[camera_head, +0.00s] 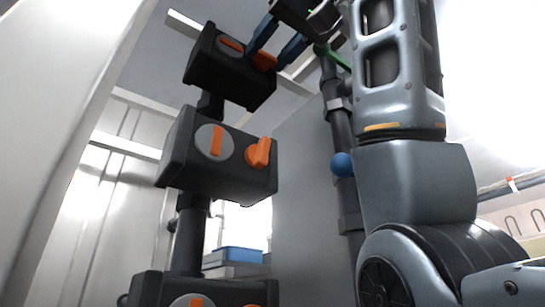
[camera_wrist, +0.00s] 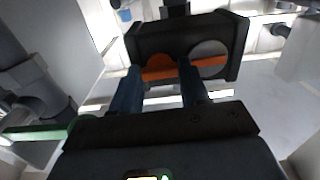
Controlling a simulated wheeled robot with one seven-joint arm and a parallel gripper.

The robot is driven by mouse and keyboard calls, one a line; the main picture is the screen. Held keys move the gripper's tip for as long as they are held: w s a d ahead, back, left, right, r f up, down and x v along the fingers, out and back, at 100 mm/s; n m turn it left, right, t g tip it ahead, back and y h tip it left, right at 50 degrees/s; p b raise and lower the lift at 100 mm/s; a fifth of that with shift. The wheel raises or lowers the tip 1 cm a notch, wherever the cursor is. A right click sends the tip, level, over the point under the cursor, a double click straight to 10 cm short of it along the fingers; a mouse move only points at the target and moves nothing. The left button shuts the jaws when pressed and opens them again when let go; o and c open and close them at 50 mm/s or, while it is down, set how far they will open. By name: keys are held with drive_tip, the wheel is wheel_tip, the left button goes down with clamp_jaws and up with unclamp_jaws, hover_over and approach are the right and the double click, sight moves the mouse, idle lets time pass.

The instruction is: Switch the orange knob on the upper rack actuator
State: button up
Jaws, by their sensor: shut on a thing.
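The upper rack actuator (camera_head: 214,78) is a black box at the top of a dark vertical pipe in the head view. It also shows in the wrist view (camera_wrist: 150,40). It has a grey disc (camera_wrist: 208,50) with an orange bar, and beside it an orange knob (camera_head: 264,61). My gripper (camera_head: 270,46) reaches in from the upper right with two blue fingers. In the wrist view the fingers (camera_wrist: 160,75) stand on either side of the orange knob (camera_wrist: 158,75) and are shut on it. The fingers hide parts of the knob.
A middle actuator (camera_head: 190,178) with its own orange knob (camera_head: 258,153) sits below, and a lower one (camera_head: 160,290) is partly in view. A dark pipe with a blue ball handle (camera_head: 342,164) stands to the right. A green lever (camera_wrist: 35,132) is close to my gripper.

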drive_tip(key=n, duration=0.8)
drive_tip(key=shift+p, duration=0.3)
drive_tip(key=n+p, duration=0.1)
drive_tip(key=n, duration=0.3)
drive_tip(key=shift+r, duration=0.1)
drive_tip(key=shift+n+p, duration=0.55)
drive_tip(key=shift+n, duration=1.15)
drive_tip(key=o, duration=1.1)
drive_tip(key=shift+c, duration=0.2)
